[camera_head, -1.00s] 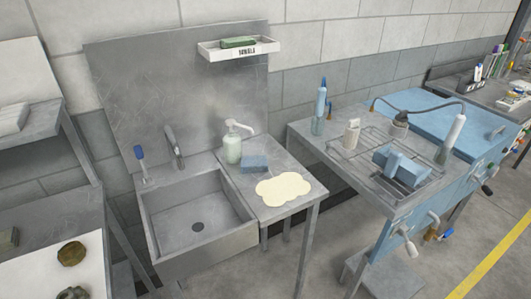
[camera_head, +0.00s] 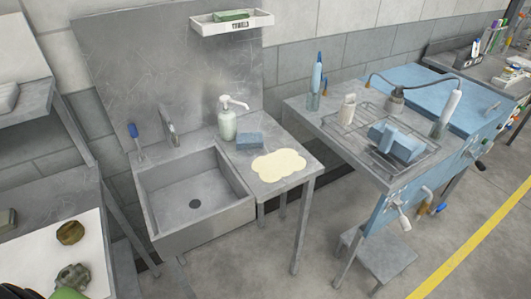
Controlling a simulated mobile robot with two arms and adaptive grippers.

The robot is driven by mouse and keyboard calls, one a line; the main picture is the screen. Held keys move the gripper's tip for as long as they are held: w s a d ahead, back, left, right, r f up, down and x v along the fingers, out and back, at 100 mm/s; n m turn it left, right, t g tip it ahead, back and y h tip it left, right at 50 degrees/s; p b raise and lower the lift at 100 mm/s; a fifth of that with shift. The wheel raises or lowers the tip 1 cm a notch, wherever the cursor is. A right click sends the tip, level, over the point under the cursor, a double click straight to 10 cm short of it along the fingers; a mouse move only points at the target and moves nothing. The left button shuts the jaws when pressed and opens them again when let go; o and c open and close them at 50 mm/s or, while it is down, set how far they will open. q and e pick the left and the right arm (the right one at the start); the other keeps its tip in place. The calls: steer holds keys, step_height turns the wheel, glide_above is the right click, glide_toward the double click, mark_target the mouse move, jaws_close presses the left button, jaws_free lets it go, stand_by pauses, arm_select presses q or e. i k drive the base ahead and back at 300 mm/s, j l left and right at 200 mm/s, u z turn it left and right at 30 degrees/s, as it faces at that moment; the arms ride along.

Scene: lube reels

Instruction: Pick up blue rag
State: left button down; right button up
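A small folded blue cloth or block (camera_head: 249,141), possibly the blue rag, lies on the steel side counter beside the sink, right of a soap pump bottle (camera_head: 228,122). A second, larger blue piece (camera_head: 397,142) lies on a wire rack on the right-hand workbench. I cannot tell for sure which of the two is the rag. Neither blue piece is touched by a gripper. Neither of my grippers can be made out in the head view.
A shelf (camera_head: 232,24) hangs above. Blue bottle (camera_head: 316,82), hose and handles crowd the workbench (camera_head: 312,112). Floor in front is open.

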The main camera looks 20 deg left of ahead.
mark_target(251, 140)
steer(key=i+l+u, duration=0.15)
steer(key=l, duration=0.2)
steer(key=i+l+u, duration=0.15)
steer(key=l, duration=0.2)
steer(key=i+l+u, duration=0.15)
steer(key=l, duration=0.2)
steer(key=i+l+u, duration=0.15)
steer(key=l, duration=0.25)
